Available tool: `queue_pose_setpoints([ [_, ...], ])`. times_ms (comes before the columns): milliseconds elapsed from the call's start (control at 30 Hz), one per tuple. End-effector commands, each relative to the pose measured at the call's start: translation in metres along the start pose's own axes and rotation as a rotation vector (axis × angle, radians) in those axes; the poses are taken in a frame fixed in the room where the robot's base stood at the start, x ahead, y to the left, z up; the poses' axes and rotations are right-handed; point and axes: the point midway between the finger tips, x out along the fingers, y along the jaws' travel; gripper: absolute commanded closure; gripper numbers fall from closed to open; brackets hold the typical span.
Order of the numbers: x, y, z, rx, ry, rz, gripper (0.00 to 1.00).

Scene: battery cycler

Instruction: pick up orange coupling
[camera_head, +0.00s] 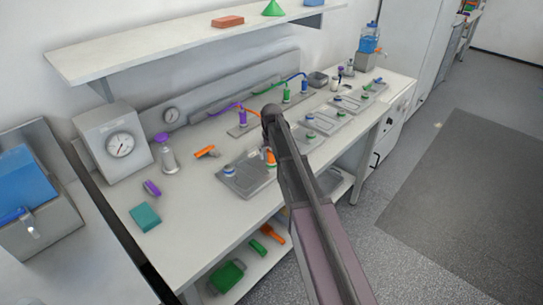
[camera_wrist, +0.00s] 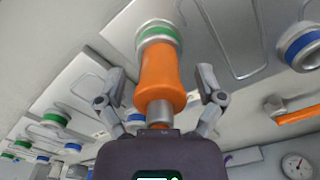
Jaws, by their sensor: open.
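The orange coupling (camera_head: 270,157) stands upright on the grey plate (camera_head: 240,183) near the bench's front edge, partly hidden by my arm in the head view. In the wrist view the orange coupling (camera_wrist: 161,75) sits at a green-ringed port (camera_wrist: 158,32) and has a grey metal end toward my gripper. My gripper (camera_wrist: 161,82) is open, with one finger on each side of the coupling and visible gaps between. In the head view my arm hides the gripper.
A blue-ringed port (camera_head: 229,170) is beside the coupling on the same plate. Another orange piece (camera_head: 206,151) lies on the bench to the left. Several plates with ringed ports (camera_head: 322,124) are to the right.

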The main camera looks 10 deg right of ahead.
Motion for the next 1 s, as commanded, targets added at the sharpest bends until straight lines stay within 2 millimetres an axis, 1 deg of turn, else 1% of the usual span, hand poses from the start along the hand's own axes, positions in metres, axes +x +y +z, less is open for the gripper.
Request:
queue_pose_setpoints([
  [33,0.0,0.0,0.0,0.0,0.0,0.0,0.13],
  [67,0.0,0.0,0.0,0.0,0.0,0.0,0.16],
  [100,0.0,0.0,0.0,0.0,0.0,0.0,0.27],
  [167,0.0,0.0,0.0,0.0,0.0,0.0,0.45],
  [200,0.0,0.0,0.0,0.0,0.0,0.0,0.57],
  [267,0.0,0.0,0.0,0.0,0.0,0.0,0.75],
  [300,0.0,0.0,0.0,0.0,0.0,0.0,0.87],
  [333,0.0,0.0,0.0,0.0,0.0,0.0,0.96],
  [367,0.0,0.0,0.0,0.0,0.0,0.0,1.0],
  [767,-0.001,-0.001,0.0,-0.001,0.0,0.0,1.0],
  [1000,-0.011,-0.001,0.0,-0.001,0.0,0.0,1.0],
])
